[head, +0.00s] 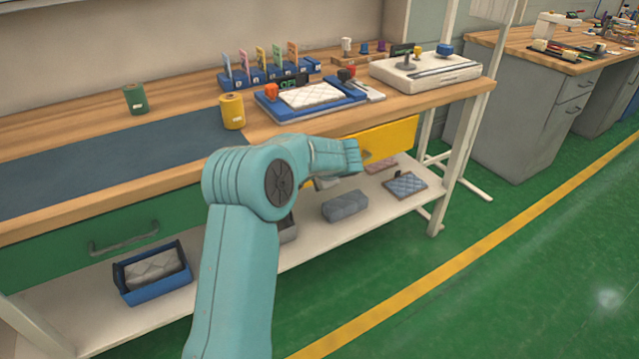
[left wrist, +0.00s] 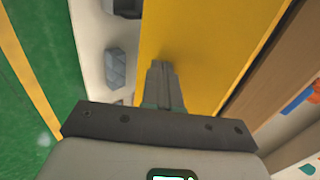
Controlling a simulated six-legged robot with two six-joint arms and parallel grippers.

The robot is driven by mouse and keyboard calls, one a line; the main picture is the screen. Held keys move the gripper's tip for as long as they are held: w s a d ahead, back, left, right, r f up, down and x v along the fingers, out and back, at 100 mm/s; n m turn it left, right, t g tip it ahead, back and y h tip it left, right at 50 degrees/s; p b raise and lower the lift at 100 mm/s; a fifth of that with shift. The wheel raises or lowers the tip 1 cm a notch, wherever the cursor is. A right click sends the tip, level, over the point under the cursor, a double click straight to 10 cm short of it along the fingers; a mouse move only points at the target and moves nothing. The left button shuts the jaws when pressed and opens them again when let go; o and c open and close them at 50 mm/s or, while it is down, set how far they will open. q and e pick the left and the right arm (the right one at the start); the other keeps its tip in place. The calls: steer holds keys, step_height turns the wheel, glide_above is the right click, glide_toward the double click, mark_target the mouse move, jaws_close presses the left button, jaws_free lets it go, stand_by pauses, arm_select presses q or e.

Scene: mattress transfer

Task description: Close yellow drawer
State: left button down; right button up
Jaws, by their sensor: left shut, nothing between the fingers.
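The yellow drawer (head: 395,138) sits under the right part of the wooden workbench top (head: 452,97). Its yellow front also fills the middle of the left wrist view (left wrist: 195,40). I cannot tell whether a gap is left between its front and the bench frame. My left gripper (head: 366,157) is at the drawer front, its arm hiding the left part of the front. In the left wrist view the fingers (left wrist: 160,66) are together and empty, with the tips at or very near the yellow face; contact is not clear. My right gripper is not in view.
A green drawer (head: 125,232) with a handle is at the left. The lower shelf (head: 290,262) holds a blue bin (head: 160,290) and grey blocks. A blue tray (head: 268,108) with a white pad and a white device (head: 425,72) stand on the bench. Green floor is clear at right.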

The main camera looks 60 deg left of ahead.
arm_select(q)
steer(key=shift+a+r, duration=0.15)
steer(key=shift+a, duration=0.45)
steer(key=shift+r, duration=0.1)
